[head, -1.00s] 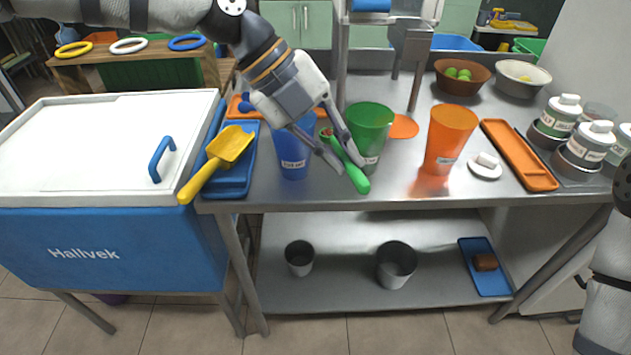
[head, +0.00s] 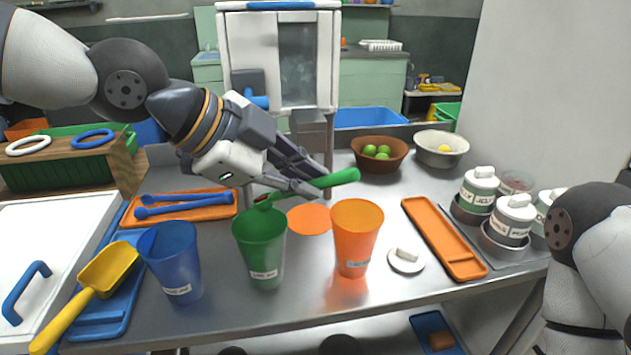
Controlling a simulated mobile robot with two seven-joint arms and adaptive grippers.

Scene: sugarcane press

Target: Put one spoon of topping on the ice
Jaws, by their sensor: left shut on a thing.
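My left gripper (head: 312,178) is shut on a green spoon (head: 337,178), whose handle points to the right and slightly up. The spoon's bowl end is at the rim of the green cup (head: 262,255), with a small red patch showing there; I cannot tell whether it is inside or just above the cup. The blue cup (head: 172,265) stands to the left and the orange cup (head: 353,240) to the right, both upright. No ice is clearly visible in the cups. Lidded topping jars (head: 512,215) stand at the right. My right gripper is out of view.
An orange tray (head: 445,240) and a white dish (head: 406,261) lie right of the cups. A yellow scoop (head: 100,280) rests on a blue tray (head: 100,325) at left. The press (head: 277,60), a brown bowl (head: 380,165) and a grey bowl (head: 437,158) stand behind.

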